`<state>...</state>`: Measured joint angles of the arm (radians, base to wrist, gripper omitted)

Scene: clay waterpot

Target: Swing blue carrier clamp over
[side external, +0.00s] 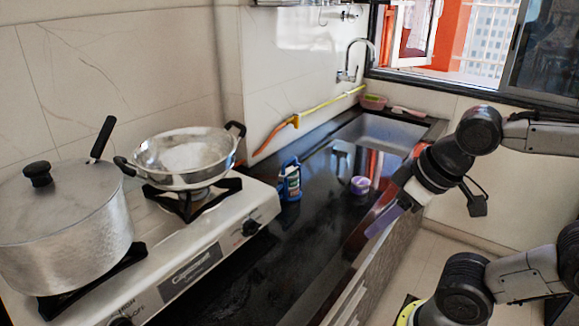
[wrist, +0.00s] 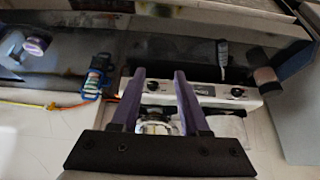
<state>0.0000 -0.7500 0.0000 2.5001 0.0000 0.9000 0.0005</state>
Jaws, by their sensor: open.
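A small blue carrier (side external: 290,181) with a pale label or contents stands on the dark counter, just right of the stove. In the wrist view the blue carrier (wrist: 96,76) lies left of my fingers and apart from them. A separate clamp on it cannot be made out. My gripper (side external: 382,221) is at the right, over the counter's front edge, with purple fingers pointing down and left. In the wrist view my gripper (wrist: 159,74) has its two fingers apart with nothing held between them.
A white stove (side external: 215,245) carries a lidded pot (side external: 65,225) and a steel wok (side external: 183,155). A small purple-and-white round item (side external: 360,185) sits on the counter between the carrier and my gripper. A yellow-orange hose (side external: 315,108) runs along the wall to the sink (side external: 385,132).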

